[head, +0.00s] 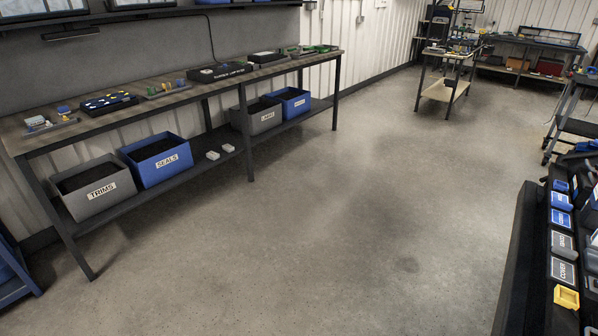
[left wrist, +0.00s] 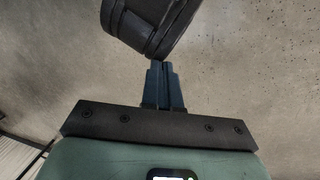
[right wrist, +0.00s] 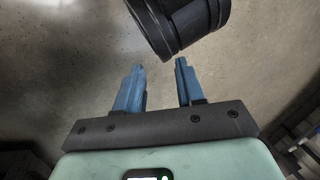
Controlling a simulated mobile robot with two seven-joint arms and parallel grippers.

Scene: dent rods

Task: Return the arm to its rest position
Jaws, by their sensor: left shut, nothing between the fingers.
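My left gripper (left wrist: 161,68) shows in the left wrist view with its two blue fingers together and nothing between them. A black rounded part, which I take to be mine, shows just past the fingertips. My right gripper (right wrist: 160,66) shows in the right wrist view with its blue fingers apart and nothing between them. A similar black part is beyond its fingertips. Bare concrete floor lies behind both grippers. Neither arm nor gripper shows in the head view.
A long workbench (head: 190,84) stands along the left wall, with a grey TRIMS bin (head: 100,194) and a blue SEALS bin (head: 160,164) on its lower shelf. A dark rack with small bins and a yellow bin (head: 566,297) is at right. A cart (head: 446,88) stands far back. The middle floor is clear.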

